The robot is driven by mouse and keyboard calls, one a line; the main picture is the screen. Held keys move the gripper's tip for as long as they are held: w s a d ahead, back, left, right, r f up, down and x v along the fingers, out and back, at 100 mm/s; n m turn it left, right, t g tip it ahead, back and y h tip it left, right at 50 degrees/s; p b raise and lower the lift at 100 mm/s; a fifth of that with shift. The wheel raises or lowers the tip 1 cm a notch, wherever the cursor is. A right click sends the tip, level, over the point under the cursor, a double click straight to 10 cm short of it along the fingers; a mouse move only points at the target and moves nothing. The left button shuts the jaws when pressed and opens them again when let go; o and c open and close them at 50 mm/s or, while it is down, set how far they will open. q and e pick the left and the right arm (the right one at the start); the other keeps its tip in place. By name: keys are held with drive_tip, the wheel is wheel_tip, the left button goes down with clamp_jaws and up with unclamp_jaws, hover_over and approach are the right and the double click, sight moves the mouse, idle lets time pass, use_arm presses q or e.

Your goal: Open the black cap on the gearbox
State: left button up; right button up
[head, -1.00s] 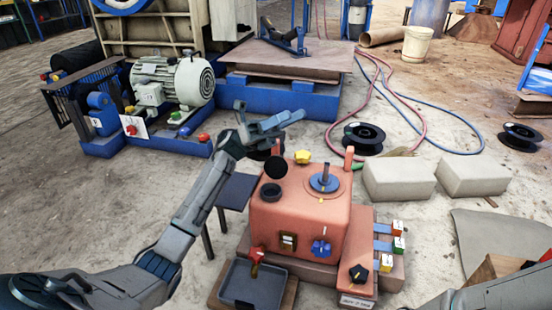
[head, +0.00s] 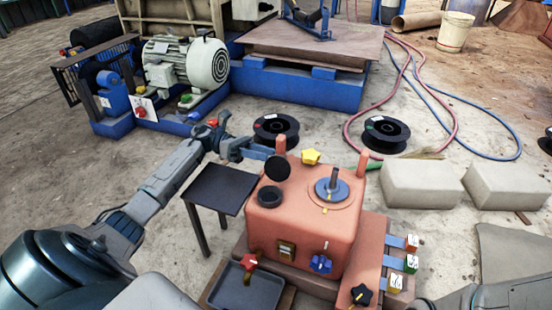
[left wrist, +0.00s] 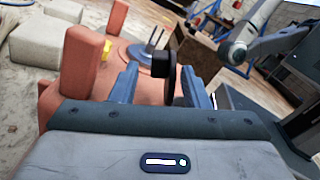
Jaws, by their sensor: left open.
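The orange gearbox (head: 340,233) stands on the floor in the head view. Its round black cap (head: 277,168) stands up on edge behind a black filler ring (head: 269,196), and the ring's top is uncovered. My left gripper (head: 262,153) is open just behind and left of the cap. In the left wrist view the cap (left wrist: 172,78) shows nearly edge-on between the spread fingers (left wrist: 160,88), nearer the right one. I cannot tell whether a finger touches it. My right gripper is out of view.
A yellow knob (head: 311,157), a blue round fitting (head: 331,190) and two orange posts (head: 281,145) rise near the cap. A dark small table (head: 212,188) stands left of the gearbox, a grey tray (head: 246,289) in front. Black spools (head: 386,134) lie behind.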

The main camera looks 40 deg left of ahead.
sight(274, 157)
use_arm(q)
drive_tip(key=shift+b+x, duration=0.4)
drive_tip(key=shift+x, duration=1.6)
drive_tip(key=shift+r, duration=0.15)
clamp_jaws()
drive_tip(key=shift+s+m+b, duration=0.3)
drive_tip(key=shift+m+b, duration=0.5)
drive_tip(key=shift+b, duration=0.25)
drive_tip(key=shift+s+d+r+m+b, duration=0.15)
drive_tip(key=shift+s+r+m+b, duration=0.15)
drive_tip(key=shift+m+b, duration=0.25)
drive_tip(key=shift+r, duration=0.1)
